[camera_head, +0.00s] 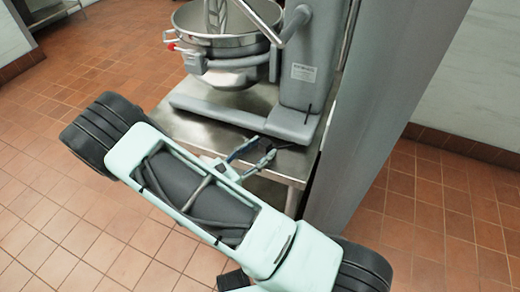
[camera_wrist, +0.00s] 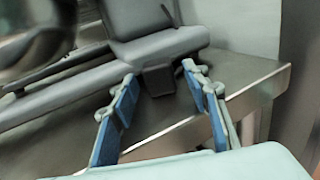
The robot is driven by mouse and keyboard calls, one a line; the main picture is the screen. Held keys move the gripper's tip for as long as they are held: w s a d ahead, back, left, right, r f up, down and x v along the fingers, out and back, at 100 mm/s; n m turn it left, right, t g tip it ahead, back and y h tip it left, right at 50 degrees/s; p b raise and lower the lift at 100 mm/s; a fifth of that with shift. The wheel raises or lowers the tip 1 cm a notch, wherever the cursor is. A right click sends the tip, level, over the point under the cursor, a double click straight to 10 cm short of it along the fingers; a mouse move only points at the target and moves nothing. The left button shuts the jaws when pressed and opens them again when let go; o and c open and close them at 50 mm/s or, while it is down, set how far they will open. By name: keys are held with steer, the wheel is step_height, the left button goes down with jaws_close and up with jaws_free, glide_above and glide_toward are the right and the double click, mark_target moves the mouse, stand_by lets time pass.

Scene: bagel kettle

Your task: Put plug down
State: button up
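A small dark block that looks like the plug (camera_wrist: 158,80) sits on the steel table (camera_wrist: 253,90) against the grey mixer base in the wrist view. A dark piece, probably the same plug (camera_head: 281,143), shows at the table's front corner in the head view. My gripper (camera_wrist: 159,72) is open, its two blue-padded fingers well apart on either side of the block. Gaps show between the pads and the block, so nothing appears held. In the head view my gripper (camera_head: 266,146) reaches over the front of the table. Whether the plug has a cord cannot be told.
The grey mixer (camera_head: 305,75) with its steel bowl (camera_head: 225,42) stands on the table. A tall grey panel (camera_head: 375,110) rises close to the right of the table. Tiled floor (camera_head: 50,130) is open at the left.

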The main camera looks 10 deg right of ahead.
steer(key=shift+s+a+r, duration=0.1)
steer(key=shift+a+r, duration=0.15)
steer(key=p+v, duration=0.2)
steer(key=v, duration=0.9)
steer(key=shift+s+a+p, duration=0.2)
steer(key=shift+s+p, duration=0.05)
steer(key=shift+p, duration=0.05)
steer(key=shift+f, duration=0.1)
